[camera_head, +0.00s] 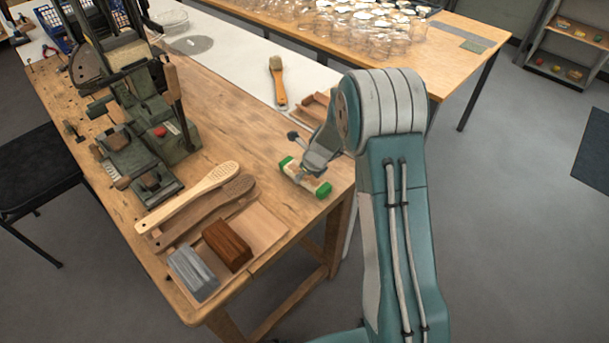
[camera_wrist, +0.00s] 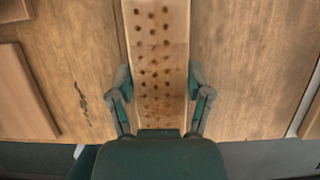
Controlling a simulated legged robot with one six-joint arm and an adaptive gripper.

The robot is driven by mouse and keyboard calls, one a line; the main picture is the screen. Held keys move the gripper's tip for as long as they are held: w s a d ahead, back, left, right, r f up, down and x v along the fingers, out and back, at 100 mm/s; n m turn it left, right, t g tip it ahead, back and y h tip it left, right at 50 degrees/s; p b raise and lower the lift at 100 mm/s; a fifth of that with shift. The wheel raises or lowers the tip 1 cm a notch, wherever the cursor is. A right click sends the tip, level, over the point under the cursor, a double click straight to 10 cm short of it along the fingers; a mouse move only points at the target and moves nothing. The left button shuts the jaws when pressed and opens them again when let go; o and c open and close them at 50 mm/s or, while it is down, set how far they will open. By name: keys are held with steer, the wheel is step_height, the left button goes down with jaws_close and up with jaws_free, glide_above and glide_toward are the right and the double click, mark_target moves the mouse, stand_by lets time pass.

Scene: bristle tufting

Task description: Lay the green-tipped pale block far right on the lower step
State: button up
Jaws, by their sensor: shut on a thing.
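The green-tipped pale block (camera_head: 305,181) is near the right edge of the workbench, with a green end on each side. My gripper (camera_head: 311,170) is shut across its pale middle from above. In the wrist view the block (camera_wrist: 160,50) shows a face dotted with rows of small holes, between the two fingers of my gripper (camera_wrist: 160,98). Its green ends are out of that view. I cannot tell whether the block touches the bench. A pale stepped wooden board (camera_head: 262,222) lies at the bench's front, bearing a red-brown block (camera_head: 227,244) and a grey block (camera_head: 193,273).
Two long-handled wooden brush bodies (camera_head: 205,187) lie behind the board. A green machine (camera_head: 150,140) stands at the left. A handled brush (camera_head: 278,80) and a small wooden tray (camera_head: 312,106) lie farther back. The board's right part is bare.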

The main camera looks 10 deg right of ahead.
steer(key=shift+f, duration=0.3)
steer(key=o, duration=1.3)
steer(key=shift+c, duration=0.2)
